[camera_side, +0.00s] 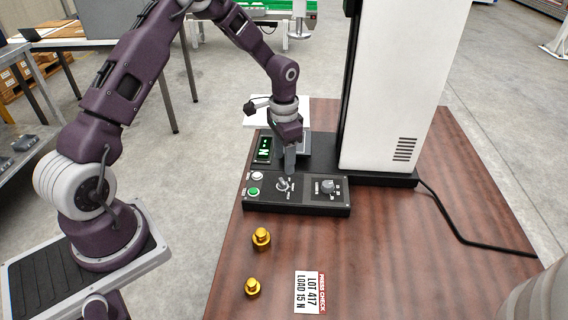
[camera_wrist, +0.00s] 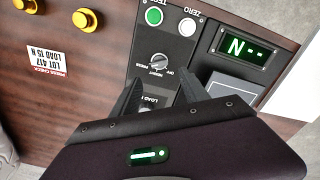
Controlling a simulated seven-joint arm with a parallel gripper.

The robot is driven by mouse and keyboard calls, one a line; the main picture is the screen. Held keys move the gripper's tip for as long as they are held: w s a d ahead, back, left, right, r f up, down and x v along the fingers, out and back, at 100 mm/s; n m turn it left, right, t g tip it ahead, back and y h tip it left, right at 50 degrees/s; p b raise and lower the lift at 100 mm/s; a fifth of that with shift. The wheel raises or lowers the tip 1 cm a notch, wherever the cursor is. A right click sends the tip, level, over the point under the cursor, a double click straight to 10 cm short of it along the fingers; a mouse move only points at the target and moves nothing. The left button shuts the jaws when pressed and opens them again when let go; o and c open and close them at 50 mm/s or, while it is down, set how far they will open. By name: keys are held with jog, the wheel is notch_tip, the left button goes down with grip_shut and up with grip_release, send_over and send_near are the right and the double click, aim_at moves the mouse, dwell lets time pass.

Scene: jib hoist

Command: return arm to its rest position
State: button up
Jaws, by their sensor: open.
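My gripper (camera_side: 289,158) is over the black control panel (camera_side: 300,204), above its selector knob, in the side view. In the wrist view my gripper (camera_wrist: 158,98) shows two dark fingers spread apart with nothing between them. The selector knob (camera_wrist: 158,61) lies just beyond the fingertips, among printed labels. I cannot tell whether a finger touches the panel. The arm is bent forward and down over the table.
A white cabinet (camera_side: 395,85) stands right behind the panel. Its black cable (camera_side: 450,222) runs right. Two brass weights (camera_side: 261,238) and a lot card (camera_side: 308,292) lie in front. A lit green display (camera_wrist: 244,48) stands beside the panel. The table's (camera_side: 410,260) front right is clear.

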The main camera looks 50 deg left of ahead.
jog(key=s+d+r+n+t+y, duration=0.15)
jog(key=s+r, duration=0.35)
jog(key=r, duration=0.5)
jog(key=s+d+r+t, duration=0.1)
jog(key=s+d+r, duration=0.25)
jog(key=r, duration=0.55)
jog(key=s+d+r+n+t, duration=0.1)
jog(key=s+d+r, duration=0.1)
jog(key=s, duration=0.7)
jog(key=s+d+r+t+h, duration=0.1)
jog(key=s+d+r+t, duration=0.1)
jog(key=s, duration=0.8)
notch_tip(320, 180, up, 2)
jog(key=shift+s+d+r+n, duration=0.2)
jog(key=shift+s+d+n, duration=0.15)
jog(key=shift+d, duration=0.15)
jog(key=shift+h, duration=0.25)
